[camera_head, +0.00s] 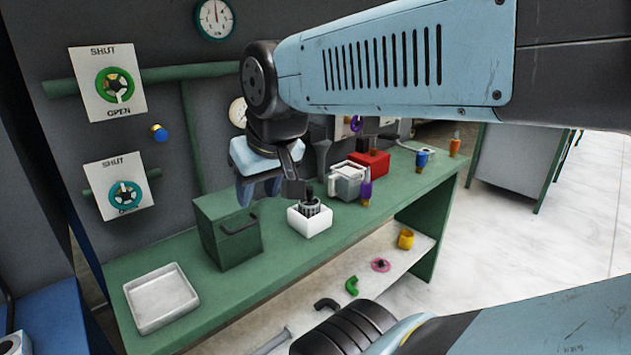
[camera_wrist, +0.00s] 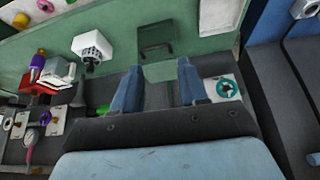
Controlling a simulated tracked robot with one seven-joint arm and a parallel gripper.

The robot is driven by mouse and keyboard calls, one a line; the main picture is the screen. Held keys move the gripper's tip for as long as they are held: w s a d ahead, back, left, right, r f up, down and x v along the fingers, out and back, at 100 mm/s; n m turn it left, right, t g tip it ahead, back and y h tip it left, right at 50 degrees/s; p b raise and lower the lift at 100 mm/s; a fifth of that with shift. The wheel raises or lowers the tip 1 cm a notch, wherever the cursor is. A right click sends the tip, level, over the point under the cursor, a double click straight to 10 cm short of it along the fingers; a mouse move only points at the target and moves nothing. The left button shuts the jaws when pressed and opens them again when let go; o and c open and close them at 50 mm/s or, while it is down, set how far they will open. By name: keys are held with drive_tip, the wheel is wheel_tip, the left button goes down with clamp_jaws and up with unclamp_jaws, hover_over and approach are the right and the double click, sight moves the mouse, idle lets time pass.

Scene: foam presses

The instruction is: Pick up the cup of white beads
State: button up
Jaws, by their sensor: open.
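I cannot make out a cup of white beads with certainty in either view. A white square holder (camera_head: 309,223) with a dark ribbed piece in its top stands on the green bench; it also shows in the wrist view (camera_wrist: 92,45). A pale jug-like vessel (camera_head: 346,181) with a handle stands behind it to the right; its contents are too small to tell. My gripper (camera_head: 258,190) is open and empty, fingers pointing down, above the bench behind the holder. In the wrist view, its two blue fingers (camera_wrist: 158,72) are wide apart with nothing between them.
A green box (camera_head: 227,230) with a handle stands left of the holder, and a white tray (camera_head: 162,298) farther left. A purple bottle (camera_head: 366,188) and a red box (camera_head: 370,163) are near the jug. The lower shelf holds a yellow cup (camera_head: 405,239). Wall valves stand behind.

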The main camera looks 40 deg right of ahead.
drive_tip(key=shift+w+d, duration=0.15)
drive_tip(key=shift+w, duration=0.05)
drive_tip(key=shift+o, duration=0.2)
